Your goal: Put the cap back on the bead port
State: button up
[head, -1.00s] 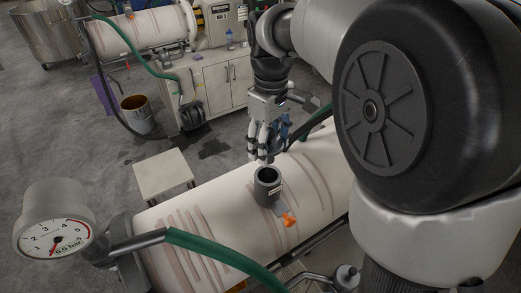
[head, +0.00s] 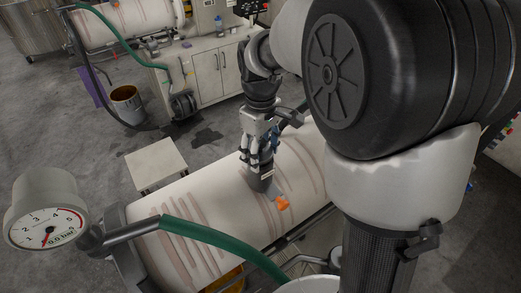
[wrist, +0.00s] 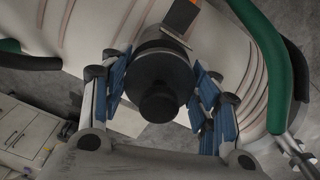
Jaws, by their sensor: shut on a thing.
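The bead port (head: 261,183) is a short dark grey neck on top of the white, streaked mill cylinder (head: 195,205). An orange tag (head: 282,202) hangs beside it. My gripper (head: 258,165) points down with its fingers right at the port's top. In the wrist view, my gripper (wrist: 160,88) has blue-padded fingers on both sides of a dark round cap (wrist: 160,70) with a knob toward the camera. It is shut on the cap, which lines up over the port. The cap hides the port mouth, so I cannot tell whether it is seated or slightly above.
A green hose (head: 215,240) and a pressure gauge (head: 45,215) are at the cylinder's near left end. A white stool (head: 156,163) stands behind it. A cabinet (head: 208,75) and a bucket (head: 127,105) are farther back. Open floor lies at the left.

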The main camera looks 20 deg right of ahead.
jog(key=shift+s+f+b, duration=0.1)
jog(key=shift+f+b, duration=0.2)
jog(key=shift+f, duration=0.2)
jog(key=o, duration=1)
jog(key=shift+c, duration=0.2)
jog(key=o, duration=0.5)
jog(key=shift+c, duration=0.2)
